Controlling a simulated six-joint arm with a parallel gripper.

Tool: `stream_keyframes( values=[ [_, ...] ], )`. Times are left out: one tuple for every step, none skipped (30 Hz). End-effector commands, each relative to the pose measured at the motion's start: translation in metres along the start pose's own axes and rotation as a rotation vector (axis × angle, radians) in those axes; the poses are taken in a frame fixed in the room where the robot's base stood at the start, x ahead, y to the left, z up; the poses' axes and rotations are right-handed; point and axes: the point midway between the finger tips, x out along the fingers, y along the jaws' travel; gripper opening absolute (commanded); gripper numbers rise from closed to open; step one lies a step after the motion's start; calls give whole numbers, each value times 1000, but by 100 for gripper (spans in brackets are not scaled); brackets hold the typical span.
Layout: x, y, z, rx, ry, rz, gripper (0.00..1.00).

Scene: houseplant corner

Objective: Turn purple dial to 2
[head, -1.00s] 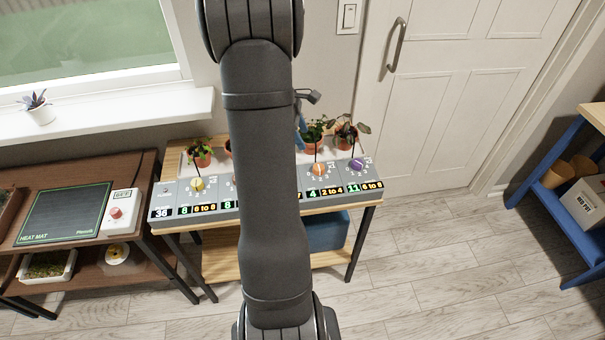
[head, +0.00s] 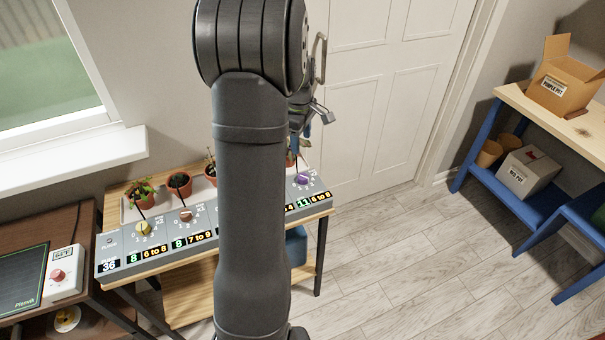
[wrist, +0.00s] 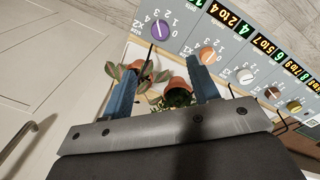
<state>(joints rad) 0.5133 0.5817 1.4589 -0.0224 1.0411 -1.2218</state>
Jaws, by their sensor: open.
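The purple dial (head: 302,179) sits at the right end of the grey control panel (head: 128,238). In the wrist view the purple dial (wrist: 160,29) shows at the top, with digits printed around it; I cannot tell surely which digit its pale mark points to. My gripper (head: 300,136) hangs above and behind the dial, apart from it, partly hidden by my arm in the head view. In the wrist view my gripper (wrist: 165,66) has its two blue fingers spread wide, with nothing held between them. The display by this dial reads 11 and 6 to 8.
Potted plants (head: 180,183) stand behind the panel; one potted plant (wrist: 138,72) shows between my fingers in the wrist view. An orange dial (wrist: 207,56) is beside the purple one. A white door (head: 375,90) is behind. Floor (head: 400,250) right of the bench is clear.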

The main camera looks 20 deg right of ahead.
Motion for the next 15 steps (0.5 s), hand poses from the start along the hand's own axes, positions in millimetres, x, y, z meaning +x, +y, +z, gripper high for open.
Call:
stream_keyframes(
  values=[
    [11, -1, 0, 0, -2, -4, 55],
    [17, -1, 0, -1, -3, -6, 55],
    [26, -1, 0, -1, -2, -4, 55],
    [32, -1, 0, -1, -3, -5, 55],
    [39, -1, 0, -1, -3, -5, 55],
    [48, -1, 0, -1, -3, -5, 55],
    [55, -1, 0, -1, -3, -5, 55],
    [62, -1, 0, -1, -3, -5, 55],
    [70, -2, 0, -1, -3, -5, 55],
    [77, -2, 0, -1, -3, -5, 55],
    [84, -1, 0, -1, -3, -5, 55],
    [92, -1, 0, -1, -3, -4, 55],
    [99, -2, 0, -2, -3, -5, 55],
    [105, -1, 0, -2, -3, -4, 55],
    [113, -1, 0, -2, -3, -4, 55]
  ],
)
